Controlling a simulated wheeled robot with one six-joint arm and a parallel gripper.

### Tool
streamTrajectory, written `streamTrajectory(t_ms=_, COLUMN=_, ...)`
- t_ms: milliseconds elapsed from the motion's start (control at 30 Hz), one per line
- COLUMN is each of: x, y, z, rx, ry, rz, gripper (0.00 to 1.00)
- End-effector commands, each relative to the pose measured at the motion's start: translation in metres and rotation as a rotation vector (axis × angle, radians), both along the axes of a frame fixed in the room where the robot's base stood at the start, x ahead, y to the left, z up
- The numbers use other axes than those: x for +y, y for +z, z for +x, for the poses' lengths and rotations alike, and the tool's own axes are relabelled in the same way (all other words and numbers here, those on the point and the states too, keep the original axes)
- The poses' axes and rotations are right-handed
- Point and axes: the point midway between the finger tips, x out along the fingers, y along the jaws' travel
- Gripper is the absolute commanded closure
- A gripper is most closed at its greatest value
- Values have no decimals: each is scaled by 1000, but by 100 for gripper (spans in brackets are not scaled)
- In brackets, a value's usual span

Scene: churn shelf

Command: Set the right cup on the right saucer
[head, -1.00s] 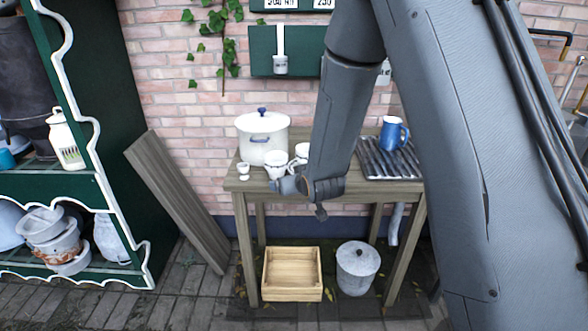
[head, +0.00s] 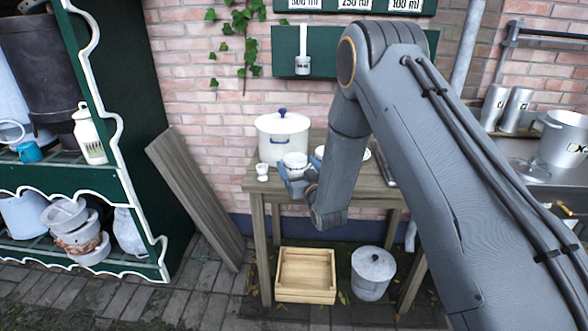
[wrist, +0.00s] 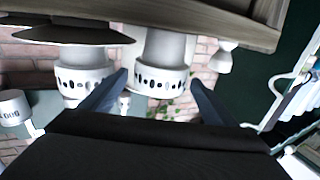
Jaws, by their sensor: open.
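Two white cups with dark oval patterns show upside down in the wrist view. One cup (wrist: 160,70) lies between the fingertips in the picture; the other cup (wrist: 85,78) is left of it. In the head view, the left cup (head: 295,160) stands on the table just behind my gripper (head: 291,180); the right cup (head: 320,152) is mostly hidden by my arm. Thin dark discs, apparently saucers (wrist: 80,34), are at the upper left of the wrist view. My gripper (wrist: 160,90) is open and empty; contact with the cup cannot be told.
A white lidded pot (head: 283,138) stands behind the cups, and a small white egg cup (head: 262,171) stands left on the wooden table (head: 258,186). A wooden crate (head: 306,276) and a grey lidded bin (head: 372,272) are below. A plank leans at left.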

Motion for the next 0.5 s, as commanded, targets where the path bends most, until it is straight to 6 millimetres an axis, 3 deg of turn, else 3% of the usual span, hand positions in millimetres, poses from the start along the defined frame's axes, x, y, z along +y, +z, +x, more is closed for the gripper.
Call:
streamTrajectory(t_ms=200, x=9, y=2, z=24, rx=-1, ry=0, rz=0, gripper=19)
streamTrajectory(t_ms=467, x=9, y=1, z=27, rx=1, ry=-1, rz=1, gripper=19)
streamTrajectory(t_ms=500, x=9, y=1, z=27, rx=1, ry=-1, rz=1, gripper=22)
